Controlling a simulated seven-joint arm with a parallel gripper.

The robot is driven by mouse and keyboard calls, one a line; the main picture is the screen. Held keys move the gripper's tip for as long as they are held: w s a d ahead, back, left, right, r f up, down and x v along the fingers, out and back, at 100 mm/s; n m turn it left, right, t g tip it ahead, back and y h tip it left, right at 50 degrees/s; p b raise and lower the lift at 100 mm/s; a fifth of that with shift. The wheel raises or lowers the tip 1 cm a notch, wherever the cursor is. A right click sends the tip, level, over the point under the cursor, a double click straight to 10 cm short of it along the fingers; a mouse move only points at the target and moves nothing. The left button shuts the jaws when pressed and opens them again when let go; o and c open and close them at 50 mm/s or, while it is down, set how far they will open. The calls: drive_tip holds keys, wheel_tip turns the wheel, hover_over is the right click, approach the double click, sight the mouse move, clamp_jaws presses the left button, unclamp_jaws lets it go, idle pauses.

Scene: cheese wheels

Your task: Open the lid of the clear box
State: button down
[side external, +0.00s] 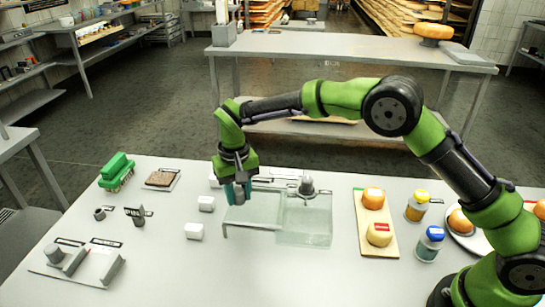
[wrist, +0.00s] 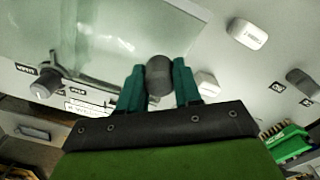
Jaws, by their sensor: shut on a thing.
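The clear box (side external: 305,222) stands near the middle of the white table. A clear pane with a grey edge, which looks like its lid (side external: 255,213), extends to the left of it; the right half of the box looks uncovered. The pane also fills the upper middle of the wrist view (wrist: 120,25). My gripper (side external: 238,192) is at the pane's far left corner, pointing down. In the wrist view its green fingers (wrist: 158,85) are shut on a dark grey round knob (wrist: 158,70). Whether the pane touches the table is unclear.
A grey knobbed post (side external: 306,185) stands behind the box. White blocks (side external: 194,231) lie left of my gripper. A board with cheeses (side external: 366,240) and two jars (side external: 417,207) are to the right. A green brush (side external: 117,171) is far left.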

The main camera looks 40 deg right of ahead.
drive_tip(key=shift+w, duration=0.1)
drive_tip(key=c, duration=0.8)
unclamp_jaws()
wheel_tip(320, 180, up, 17)
drive_tip(key=s+d+t, duration=0.2)
drive_tip(key=s+d, duration=0.3)
drive_tip(key=s, duration=0.4)
drive_tip(key=s+d+m+t+y, duration=0.1)
drive_tip(key=s+d+t, duration=0.1)
drive_tip(key=s+d, duration=0.4)
drive_tip(key=s+d+r+t+y, duration=0.1)
drive_tip(key=s+d+t, duration=0.2)
drive_tip(key=s, duration=0.9)
drive_tip(key=shift+s+d+m, duration=0.15)
drive_tip(key=shift+d+m, duration=0.05)
drive_tip(key=shift+d, duration=0.5)
drive_tip(key=shift+s+d+m, duration=0.15)
drive_tip(key=shift+d+m, duration=0.05)
drive_tip(key=shift+d, duration=0.5)
